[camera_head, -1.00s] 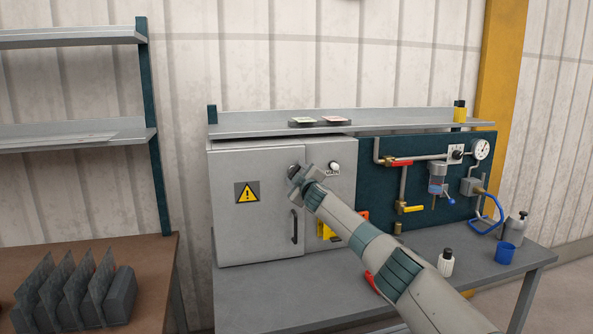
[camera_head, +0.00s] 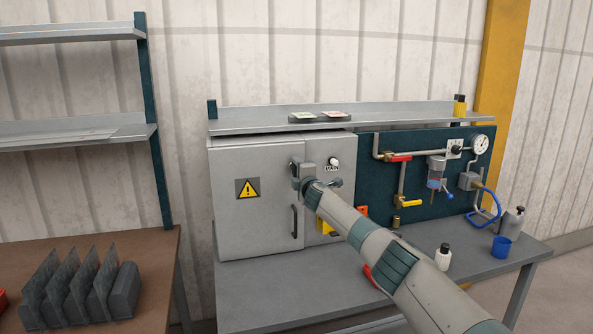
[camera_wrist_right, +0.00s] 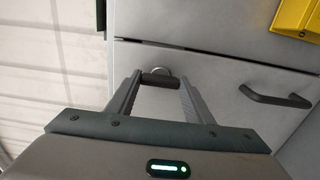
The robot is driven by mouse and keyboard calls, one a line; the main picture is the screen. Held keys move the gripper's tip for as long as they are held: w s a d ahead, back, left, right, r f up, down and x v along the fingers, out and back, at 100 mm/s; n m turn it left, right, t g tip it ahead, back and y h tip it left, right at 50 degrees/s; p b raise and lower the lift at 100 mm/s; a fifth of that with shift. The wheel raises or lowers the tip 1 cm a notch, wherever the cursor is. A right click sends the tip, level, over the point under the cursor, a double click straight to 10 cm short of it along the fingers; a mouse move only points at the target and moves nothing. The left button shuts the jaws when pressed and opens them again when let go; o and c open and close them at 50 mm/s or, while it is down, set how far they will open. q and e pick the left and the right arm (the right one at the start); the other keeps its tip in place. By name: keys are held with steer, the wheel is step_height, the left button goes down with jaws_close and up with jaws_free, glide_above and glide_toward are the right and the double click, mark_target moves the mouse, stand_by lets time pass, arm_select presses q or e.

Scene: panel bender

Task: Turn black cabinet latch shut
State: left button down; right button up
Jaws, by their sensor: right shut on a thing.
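The grey cabinet door (camera_head: 250,225) has a yellow warning sign and a dark handle (camera_head: 294,221). The handle also shows at the right in the right wrist view (camera_wrist_right: 275,98). The black latch (camera_wrist_right: 160,78) is a short dark bar on a round silver base at the door's edge. My right gripper (camera_wrist_right: 158,84) is shut on the latch, with the bar between its two fingertips. In the head view, my right gripper (camera_head: 301,168) is at the upper right edge of the door and mostly hides the latch. My left gripper is not in view.
A MAIN switch (camera_head: 333,162) and a yellow-backed part (camera_head: 325,227) sit on the panel right of the door. Farther right are pipes, a gauge (camera_head: 480,144) and valves. A white bottle (camera_head: 443,257) and a blue cup (camera_head: 501,247) stand on the bench (camera_head: 270,290).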

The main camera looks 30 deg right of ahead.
stand_by(0.3)
steer(key=o, duration=1.1)
steer(key=shift+c, duration=0.2)
steer(key=shift+s, duration=0.1)
steer(key=shift+v, duration=1.3)
steer(key=b+v, duration=0.4)
steer(key=v, duration=1)
steer(key=shift+s+a, duration=0.2)
steer(key=shift+s, duration=0.05)
